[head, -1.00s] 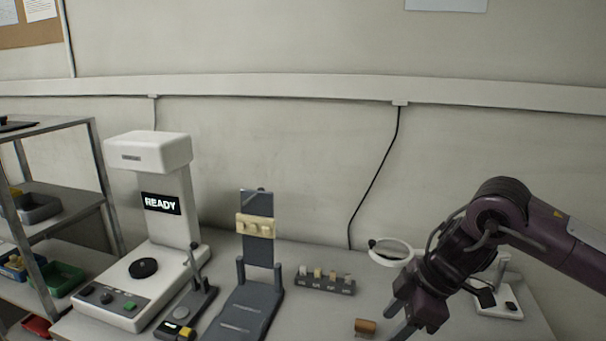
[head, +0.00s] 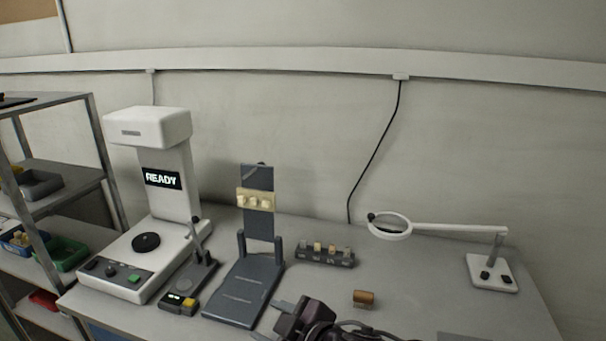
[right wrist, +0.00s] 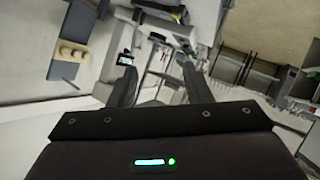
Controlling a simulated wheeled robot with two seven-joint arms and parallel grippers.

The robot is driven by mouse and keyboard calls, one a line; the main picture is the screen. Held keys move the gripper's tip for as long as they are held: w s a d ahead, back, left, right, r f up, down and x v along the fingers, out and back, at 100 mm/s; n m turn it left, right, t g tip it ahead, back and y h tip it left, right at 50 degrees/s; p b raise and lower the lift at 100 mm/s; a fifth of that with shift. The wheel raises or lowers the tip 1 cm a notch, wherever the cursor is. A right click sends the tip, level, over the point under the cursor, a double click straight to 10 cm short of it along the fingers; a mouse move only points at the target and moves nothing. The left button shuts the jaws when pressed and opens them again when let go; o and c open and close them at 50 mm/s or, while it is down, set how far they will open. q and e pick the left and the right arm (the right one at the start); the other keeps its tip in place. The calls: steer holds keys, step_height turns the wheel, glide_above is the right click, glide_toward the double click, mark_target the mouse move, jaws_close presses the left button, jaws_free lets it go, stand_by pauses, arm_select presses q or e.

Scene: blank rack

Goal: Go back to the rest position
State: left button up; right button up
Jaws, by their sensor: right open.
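My right gripper (head: 268,318) is low at the front edge of the bench in the head view, in front of the dark grey stand. Its two fingers also show in the right wrist view (right wrist: 158,88), spread apart with nothing between them. My left gripper is not in view. The dark grey stand (head: 243,291) holds a tan block with pale pegs (head: 256,200) on its upright plate. A brown cylinder (head: 363,298) lies on the bench, apart from the gripper.
A white machine (head: 150,205) reading READY stands at left, with a small dark device (head: 188,284) beside it. A dark holder (head: 326,256) with small pegs and a magnifier lamp (head: 493,272) stand to the right. A shelf rack (head: 62,205) with bins is at far left.

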steer(key=s+d+f+m+h, duration=0.3)
steer(key=d+f+m+h, duration=0.4)
steer(key=d, duration=0.6)
steer(key=s+d+f+m+g+h, duration=0.1)
steer(key=s+d+f+m+g, duration=0.25)
steer(key=s+d, duration=0.25)
steer(key=s+d+f+m+g+h, duration=0.1)
steer(key=s+d+f+m+g, duration=0.1)
steer(key=s+d+f, duration=0.4)
steer(key=s+f+g, duration=0.2)
steer(key=s+f, duration=0.1)
steer(key=f, duration=2.8)
steer(key=s+d+f, duration=0.3)
steer(key=s+f, duration=1.3)
steer(key=s, duration=0.3)
steer(key=shift+f+g, duration=0.3)
steer(key=shift+g, duration=0.15)
steer(key=shift+o, duration=0.4)
steer(key=shift+s+d, duration=0.1)
steer(key=shift+s, duration=0.05)
